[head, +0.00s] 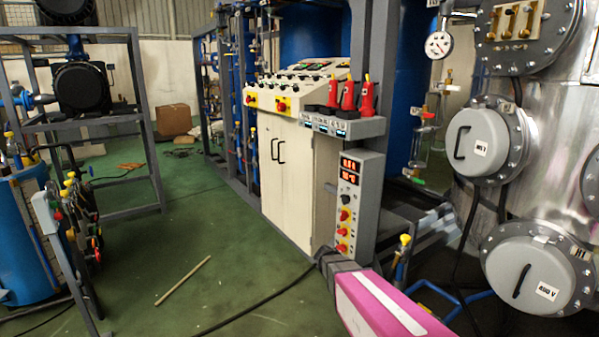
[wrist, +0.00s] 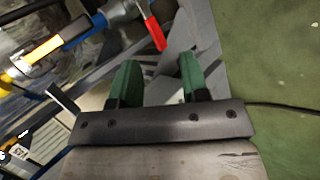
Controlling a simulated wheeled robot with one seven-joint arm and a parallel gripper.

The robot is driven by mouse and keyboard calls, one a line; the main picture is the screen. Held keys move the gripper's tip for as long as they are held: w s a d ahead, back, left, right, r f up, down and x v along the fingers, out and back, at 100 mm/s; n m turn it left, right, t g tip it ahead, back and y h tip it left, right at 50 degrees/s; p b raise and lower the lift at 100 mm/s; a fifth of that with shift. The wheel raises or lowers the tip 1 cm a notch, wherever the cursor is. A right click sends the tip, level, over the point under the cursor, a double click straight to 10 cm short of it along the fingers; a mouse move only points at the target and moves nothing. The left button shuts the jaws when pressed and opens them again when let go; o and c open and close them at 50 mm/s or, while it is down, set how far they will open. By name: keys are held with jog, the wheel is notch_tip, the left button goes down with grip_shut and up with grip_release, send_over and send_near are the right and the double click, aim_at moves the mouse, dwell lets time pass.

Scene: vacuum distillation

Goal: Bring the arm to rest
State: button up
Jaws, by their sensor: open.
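My gripper (wrist: 157,77) shows in the wrist view. Its two green fingers stand apart with a clear gap between them, and nothing is held. Grey metal frame parts lie beyond the fingers, and no contact with them shows. A red valve handle (wrist: 154,33) is just beyond the fingertips, near the top of the wrist view. I cannot make out the gripper in the head view.
A pipe (wrist: 62,45) with yellow and blue parts is at the wrist view's upper left. In the head view, a white control cabinet (head: 285,165) stands mid-picture, with a steel vessel (head: 545,120) right. Green floor (head: 215,245) is open left of the cabinet, with a stick (head: 183,281) on it.

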jog(key=s+a+r+m+y, duration=0.1)
jog(key=s+r+y, duration=0.2)
jog(key=s, duration=0.4)
jog(key=s+a+r+m+g+y, duration=0.1)
jog(key=s+r+y, duration=0.2)
jog(key=s+y, duration=0.2)
jog(key=shift+s+a+r+y, duration=0.3)
jog(key=shift+s+a+y, duration=0.1)
jog(key=shift+s, duration=0.7)
